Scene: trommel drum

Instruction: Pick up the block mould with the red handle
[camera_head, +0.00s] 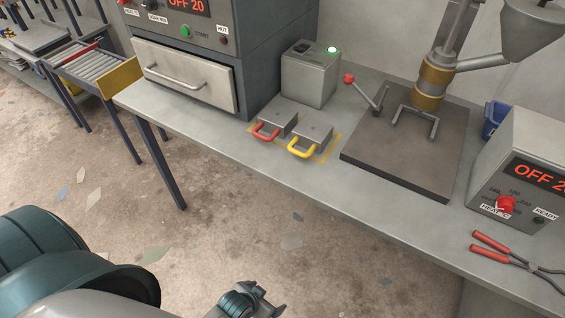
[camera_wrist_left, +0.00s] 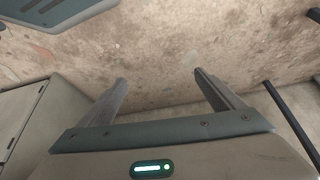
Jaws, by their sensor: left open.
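The block mould with the red handle (camera_head: 274,126) sits on the grey bench in the head view, inside a yellow outlined area. A similar mould with a yellow handle (camera_head: 311,140) stands close to its right. My left gripper (camera_head: 262,302) is low in the head view, out in front of the bench and well away from the moulds. In the left wrist view its two fingers (camera_wrist_left: 160,85) are spread apart, with nothing between them and bare floor beyond. My right gripper is in neither view.
A drawered oven unit (camera_head: 185,75) stands left behind the moulds and a small grey box (camera_head: 310,75) behind them. A dark press plate (camera_head: 405,140) is to their right. Red-handled pliers (camera_head: 492,248) lie near a heater box (camera_head: 520,180). The bench (camera_head: 215,138) is clear in front.

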